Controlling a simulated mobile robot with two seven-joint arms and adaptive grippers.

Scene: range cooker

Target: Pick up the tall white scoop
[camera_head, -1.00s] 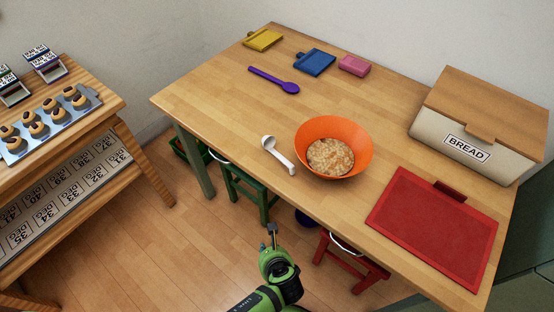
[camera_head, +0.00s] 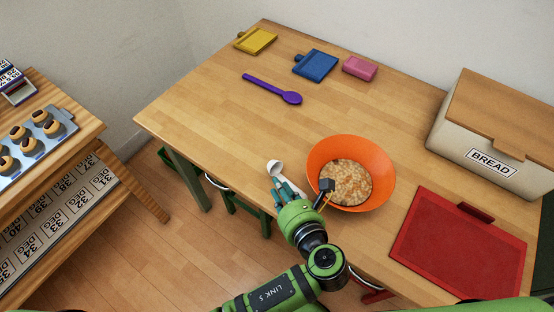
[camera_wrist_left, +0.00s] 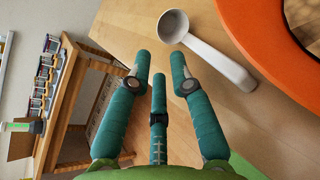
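The white scoop (camera_head: 276,169) lies on the wooden table near its front edge, just left of the orange bowl. In the left wrist view the scoop (camera_wrist_left: 212,57) has its round cup at the upper middle and its handle running down to the right. My left gripper (camera_head: 280,188) is over the table's front edge and hides much of the handle in the head view. In the left wrist view my left gripper (camera_wrist_left: 160,62) has its teal fingers spread and empty, with the scoop beyond and right of the tips. My right gripper is not in view.
The orange bowl (camera_head: 381,165) with oatmeal-like food stands close to the right of my left gripper. A purple spoon (camera_head: 272,88), a red board (camera_head: 458,245) and a bread box (camera_head: 485,165) are on the table. The table's left part is clear.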

